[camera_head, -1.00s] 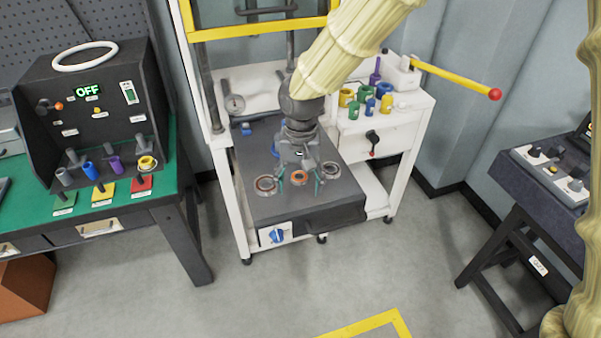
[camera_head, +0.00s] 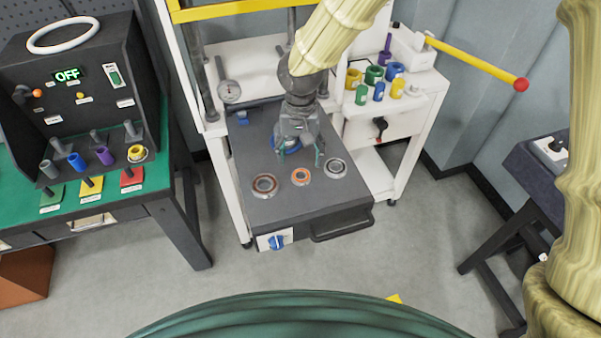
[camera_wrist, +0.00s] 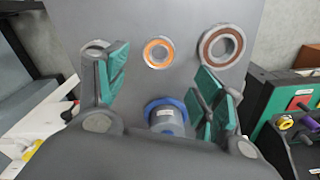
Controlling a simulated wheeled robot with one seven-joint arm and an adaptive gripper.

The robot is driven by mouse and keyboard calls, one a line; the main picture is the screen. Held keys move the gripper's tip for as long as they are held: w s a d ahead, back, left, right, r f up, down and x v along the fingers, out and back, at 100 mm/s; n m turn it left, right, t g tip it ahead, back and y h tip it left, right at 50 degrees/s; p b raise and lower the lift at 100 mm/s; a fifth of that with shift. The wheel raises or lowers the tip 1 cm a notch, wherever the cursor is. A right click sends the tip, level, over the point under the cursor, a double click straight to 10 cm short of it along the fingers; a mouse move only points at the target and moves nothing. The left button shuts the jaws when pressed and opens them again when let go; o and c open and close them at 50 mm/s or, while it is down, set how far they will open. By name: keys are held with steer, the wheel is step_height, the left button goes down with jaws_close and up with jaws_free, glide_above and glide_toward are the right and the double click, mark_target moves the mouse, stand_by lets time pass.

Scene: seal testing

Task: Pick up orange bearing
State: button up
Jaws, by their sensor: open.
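The orange bearing (camera_head: 300,181) lies flat on the dark grey plate (camera_head: 315,200), in the middle of a row of three. In the wrist view, the orange bearing (camera_wrist: 149,50) lies beyond my fingertips, between their two lines. A larger brown-red bearing (camera_head: 264,191) is left of it in the head view, and a grey bearing (camera_head: 335,175) is right of it. My gripper (camera_head: 301,159) is open and empty above the plate, behind the row. In the wrist view, my gripper (camera_wrist: 160,85) has its fingers spread either side of a blue-rimmed grey part (camera_wrist: 165,118).
A white cart (camera_head: 390,140) with several coloured bushings and a yellow lever (camera_head: 470,62) stands at the right. A black test box (camera_head: 75,85) sits on a green bench at the left.

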mark_target(301, 171)
steer(key=shift+w+f, duration=0.25)
steer(key=shift+f, duration=0.65)
steer(key=shift+s+f+p, duration=0.3)
steer(key=shift+p, duration=0.1)
steer(key=shift+d+f+p, duration=0.1)
steer(key=shift+f+p, duration=0.85)
steer(key=shift+f, duration=1.4)
steer(key=c, duration=1.2)
